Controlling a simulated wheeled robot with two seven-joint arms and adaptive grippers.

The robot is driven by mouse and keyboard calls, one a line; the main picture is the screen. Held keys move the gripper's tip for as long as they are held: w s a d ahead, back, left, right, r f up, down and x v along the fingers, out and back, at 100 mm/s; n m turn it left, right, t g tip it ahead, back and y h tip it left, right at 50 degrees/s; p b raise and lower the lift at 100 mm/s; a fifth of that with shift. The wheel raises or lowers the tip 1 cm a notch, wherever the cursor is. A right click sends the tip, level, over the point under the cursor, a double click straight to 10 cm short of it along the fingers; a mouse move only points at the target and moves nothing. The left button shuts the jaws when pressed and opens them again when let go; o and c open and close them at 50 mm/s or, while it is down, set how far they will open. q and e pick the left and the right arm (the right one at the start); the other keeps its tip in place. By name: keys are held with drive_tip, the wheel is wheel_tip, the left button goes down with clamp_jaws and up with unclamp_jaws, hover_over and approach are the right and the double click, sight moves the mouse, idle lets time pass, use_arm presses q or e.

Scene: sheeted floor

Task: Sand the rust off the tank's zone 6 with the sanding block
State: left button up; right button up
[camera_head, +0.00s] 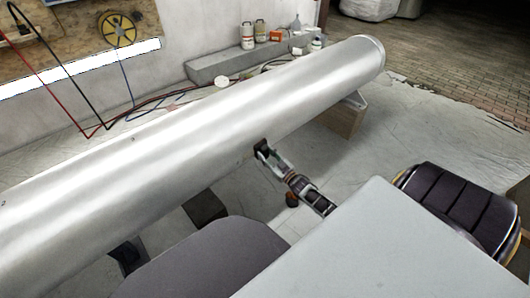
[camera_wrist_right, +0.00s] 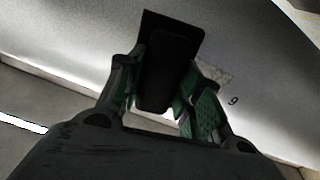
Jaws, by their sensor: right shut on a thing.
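The tank (camera_head: 200,118) is a long pale metal cylinder lying diagonally across the head view; its surface also fills much of the right wrist view (camera_wrist_right: 75,35). My right gripper (camera_head: 266,153) is at the tank's near lower side, right of the middle. In the right wrist view the gripper (camera_wrist_right: 160,95) is shut on the dark sanding block (camera_wrist_right: 168,75). The block's flat plate lies against or very close to the tank; contact is hard to tell. A speckled patch (camera_wrist_right: 216,73) and a small dark numeral (camera_wrist_right: 233,100), a 6 or 9, show beside it. My left gripper is not in view.
Wooden supports (camera_head: 345,117) hold the tank off the sheeted floor (camera_head: 400,125). A grey block (camera_head: 215,68) with bottles (camera_head: 247,36) lies behind it, near hoses and cables (camera_head: 125,115).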

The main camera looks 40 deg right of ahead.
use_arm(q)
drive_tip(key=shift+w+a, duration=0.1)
use_arm(e)
drive_tip(key=shift+d, duration=0.1)
drive_tip(key=shift+w+d, duration=0.15)
drive_tip(key=shift+d, duration=0.95)
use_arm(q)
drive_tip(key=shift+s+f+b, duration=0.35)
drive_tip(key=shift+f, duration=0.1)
use_arm(e)
drive_tip(key=shift+w+d+r, duration=0.1)
drive_tip(key=shift+d, duration=0.45)
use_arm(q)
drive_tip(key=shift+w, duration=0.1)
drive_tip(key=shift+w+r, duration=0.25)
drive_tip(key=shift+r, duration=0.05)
use_arm(e)
drive_tip(key=shift+r, duration=0.1)
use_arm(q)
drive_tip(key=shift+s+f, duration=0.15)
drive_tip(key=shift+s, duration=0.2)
